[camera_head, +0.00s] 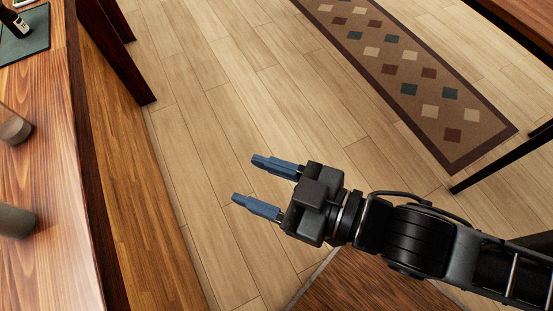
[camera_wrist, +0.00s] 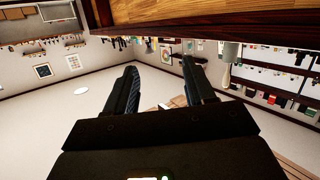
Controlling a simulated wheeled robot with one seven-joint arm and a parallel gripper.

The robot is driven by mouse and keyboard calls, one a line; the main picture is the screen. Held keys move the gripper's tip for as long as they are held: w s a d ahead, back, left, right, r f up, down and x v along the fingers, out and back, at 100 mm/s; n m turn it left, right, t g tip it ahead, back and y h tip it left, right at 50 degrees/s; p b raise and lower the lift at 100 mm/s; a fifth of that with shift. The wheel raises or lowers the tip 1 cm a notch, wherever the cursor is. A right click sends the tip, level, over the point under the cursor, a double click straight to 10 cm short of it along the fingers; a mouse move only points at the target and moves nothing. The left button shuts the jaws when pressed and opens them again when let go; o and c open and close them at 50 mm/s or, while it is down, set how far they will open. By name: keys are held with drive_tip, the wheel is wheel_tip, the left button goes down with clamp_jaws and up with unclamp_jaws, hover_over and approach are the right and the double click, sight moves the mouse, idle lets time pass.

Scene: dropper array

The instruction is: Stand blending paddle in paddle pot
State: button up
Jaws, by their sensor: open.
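My gripper (camera_head: 245,178) is open and empty in the head view. Its two blue fingers point left over the wooden floor, to the right of the wooden counter (camera_head: 62,170) and apart from it. In the wrist view my gripper (camera_wrist: 159,65) also shows both fingers spread with nothing between them. I cannot make out the blending paddle for certain in either view. Two grey-brown rounded things, an upper one (camera_head: 14,129) and a lower one (camera_head: 15,221), are cut by the left edge of the head view. I cannot tell whether either is the paddle pot.
A dark bottle (camera_head: 14,22) stands on a dark green mat (camera_head: 36,36) at the counter's far end. A patterned rug (camera_head: 408,80) lies on the floor. Another piece of wooden furniture (camera_head: 525,22) is at the upper right. Open floor lies between counter and rug.

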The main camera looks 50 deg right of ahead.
drive_tip(key=s+d+m+h, duration=0.2)
drive_tip(key=s+d, duration=0.2)
drive_tip(key=s, duration=0.3)
drive_tip(key=s+d+m+h, duration=0.2)
drive_tip(key=s+d, duration=0.3)
drive_tip(key=s, duration=0.2)
drive_tip(key=shift+s+r+m+h, duration=0.3)
drive_tip(key=shift+s+r+h, duration=0.05)
drive_tip(key=shift+r+h, duration=0.1)
